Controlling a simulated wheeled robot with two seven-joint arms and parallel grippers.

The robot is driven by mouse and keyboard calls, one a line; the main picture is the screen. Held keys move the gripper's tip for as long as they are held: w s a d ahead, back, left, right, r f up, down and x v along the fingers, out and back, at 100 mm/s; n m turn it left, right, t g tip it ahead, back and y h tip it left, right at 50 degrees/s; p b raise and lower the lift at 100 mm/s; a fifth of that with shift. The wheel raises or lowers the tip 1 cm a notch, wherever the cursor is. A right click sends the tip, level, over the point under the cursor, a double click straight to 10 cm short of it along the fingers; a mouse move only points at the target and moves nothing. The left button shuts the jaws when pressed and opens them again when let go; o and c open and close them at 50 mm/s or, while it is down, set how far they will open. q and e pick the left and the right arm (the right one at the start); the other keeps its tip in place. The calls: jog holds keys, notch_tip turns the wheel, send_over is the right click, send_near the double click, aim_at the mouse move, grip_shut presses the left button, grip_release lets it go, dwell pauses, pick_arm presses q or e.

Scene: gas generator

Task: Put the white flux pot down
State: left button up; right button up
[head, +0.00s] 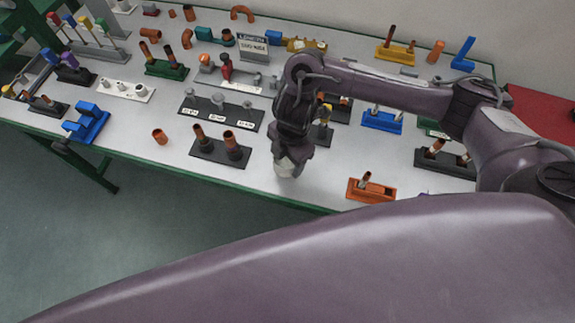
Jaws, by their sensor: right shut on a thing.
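My right gripper (291,156) points down over the front part of the workbench (270,185), near its front edge. It is shut on the white flux pot (286,169), which shows as a small pale shape below the fingers. The gripper hides the upper part of the pot. I cannot tell whether the pot's bottom touches the bench top. My left gripper is not in view.
A black stand with copper pipes (221,150) is left of the gripper, and an orange block (371,190) is to its right. A blue block (382,121) is behind on the right. Bare bench lies around the pot. The green front edge (240,185) is close.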

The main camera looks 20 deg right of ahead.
aim_at(287, 165)
notch_tip(287, 165, down, 4)
jog(key=shift+s+r+b, duration=0.1)
jog(key=shift+r+b, duration=0.15)
jog(key=shift+b, duration=0.05)
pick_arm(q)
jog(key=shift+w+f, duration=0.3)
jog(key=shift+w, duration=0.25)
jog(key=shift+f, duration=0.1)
pick_arm(e)
jog(key=shift+f, duration=0.15)
jog(key=o, duration=1.1)
jog(key=shift+c, duration=0.2)
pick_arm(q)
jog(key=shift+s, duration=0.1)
pick_arm(e)
jog(key=shift+r, duration=0.3)
jog(key=r+p, duration=0.1)
jog(key=r, duration=0.3)
jog(key=d+r+p, duration=0.1)
jog(key=r, duration=0.6)
jog(key=shift+w+d+r+p, duration=0.15)
jog(key=shift+w+r+p, duration=0.15)
jog(key=shift+p, duration=0.1)
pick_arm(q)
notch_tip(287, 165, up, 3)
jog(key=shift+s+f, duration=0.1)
